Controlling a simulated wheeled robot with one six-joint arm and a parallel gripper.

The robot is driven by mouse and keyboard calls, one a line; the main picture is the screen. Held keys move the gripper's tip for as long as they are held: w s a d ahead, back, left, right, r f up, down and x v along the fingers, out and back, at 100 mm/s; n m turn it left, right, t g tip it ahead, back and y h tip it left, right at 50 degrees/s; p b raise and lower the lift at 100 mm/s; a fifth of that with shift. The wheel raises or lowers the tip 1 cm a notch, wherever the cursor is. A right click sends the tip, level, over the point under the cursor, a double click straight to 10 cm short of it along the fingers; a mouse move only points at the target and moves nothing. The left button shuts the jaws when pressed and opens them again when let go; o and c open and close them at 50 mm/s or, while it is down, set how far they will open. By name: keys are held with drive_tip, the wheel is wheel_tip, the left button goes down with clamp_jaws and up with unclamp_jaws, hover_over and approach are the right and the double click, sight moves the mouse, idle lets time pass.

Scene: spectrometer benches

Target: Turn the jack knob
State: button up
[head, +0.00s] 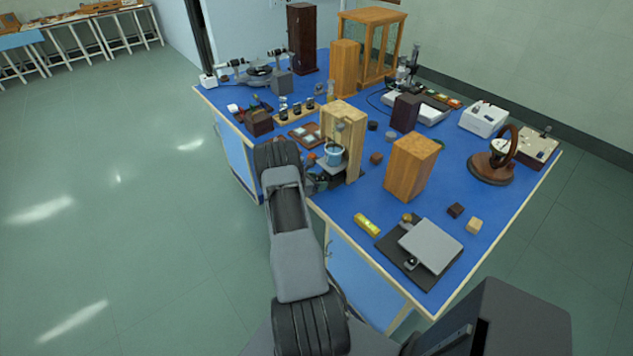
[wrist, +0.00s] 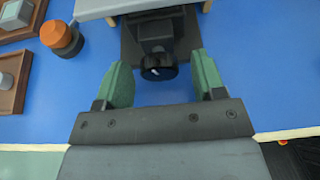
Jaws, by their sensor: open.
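The jack shows in the wrist view as a dark base and body (wrist: 157,28) under a light grey plate (wrist: 132,7). Its round black knob (wrist: 158,68) faces me and bears a small pale mark. My gripper (wrist: 160,77) is open, its green fingers spread on the left and right of the knob with a gap on each side. In the head view, the jack's plate (head: 331,168) carries a blue vessel (head: 334,155) inside a wooden frame (head: 357,147). There my gripper (head: 318,182) is at the bench edge, partly hidden by my arm.
An orange-topped dark object (wrist: 60,38) and wooden trays (wrist: 12,85) lie left of the jack in the wrist view. In the head view, a wooden block (head: 410,168) stands to the right, with a yellow level (head: 367,225) and a plated stand (head: 430,246) nearer the front.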

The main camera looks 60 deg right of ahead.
drive_tip(key=shift+c, duration=0.2)
drive_tip(key=c, duration=0.9)
drive_tip(key=b, duration=0.3)
drive_tip(key=shift+f+m, duration=0.35)
drive_tip(key=shift+m, duration=0.05)
drive_tip(key=m+t+b, duration=0.1)
drive_tip(key=b, duration=0.2)
drive_tip(key=shift+r, duration=0.3)
drive_tip(key=o, duration=0.9)
drive_tip(key=shift+o, duration=0.2)
drive_tip(key=shift+a+r, duration=0.1)
